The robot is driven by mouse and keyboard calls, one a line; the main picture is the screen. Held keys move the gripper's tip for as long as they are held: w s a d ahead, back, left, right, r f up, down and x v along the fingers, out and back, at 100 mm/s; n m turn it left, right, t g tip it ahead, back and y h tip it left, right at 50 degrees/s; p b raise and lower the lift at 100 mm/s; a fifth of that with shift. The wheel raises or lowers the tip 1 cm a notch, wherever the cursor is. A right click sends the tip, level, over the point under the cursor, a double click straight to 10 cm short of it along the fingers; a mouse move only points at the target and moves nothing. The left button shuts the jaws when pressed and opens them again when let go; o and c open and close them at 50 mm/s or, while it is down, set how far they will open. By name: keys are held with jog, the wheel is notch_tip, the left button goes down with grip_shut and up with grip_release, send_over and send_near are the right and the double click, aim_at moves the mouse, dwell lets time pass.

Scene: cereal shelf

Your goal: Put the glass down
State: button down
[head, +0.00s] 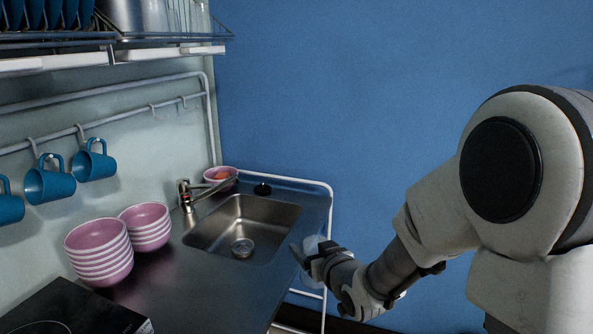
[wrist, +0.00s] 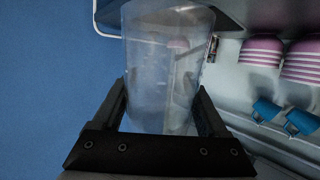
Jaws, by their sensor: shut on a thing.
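A clear glass (wrist: 165,60) is held between the two fingers of my gripper (wrist: 165,110) in the wrist view. In the head view my gripper (head: 310,255) is at the right edge of the sink counter, and the glass (head: 314,243) shows only faintly, mostly hidden behind the fingers. The metal counter (head: 190,290) lies to the left of the gripper. I cannot tell whether the glass touches the counter or is just above or beside its edge.
A sink (head: 240,228) with a faucet (head: 187,195) is set in the counter. Stacked pink bowls (head: 98,252) stand left of it, near a black cooktop (head: 75,310). A rail (head: 331,215) borders the right edge. Blue mugs (head: 50,182) hang on the wall. Bare counter lies in front of the sink.

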jog(key=d+f+m+t+h+p, duration=0.1)
jog(key=d+f+m+h+p, duration=0.2)
jog(key=d+f, duration=0.6)
jog(key=shift+s+d+f+m+h+p, duration=0.25)
jog(key=shift+s+d+m+h, duration=0.3)
jog(key=shift+d+h, duration=0.65)
jog(key=shift+w+d, duration=0.15)
jog(key=shift+d, duration=0.05)
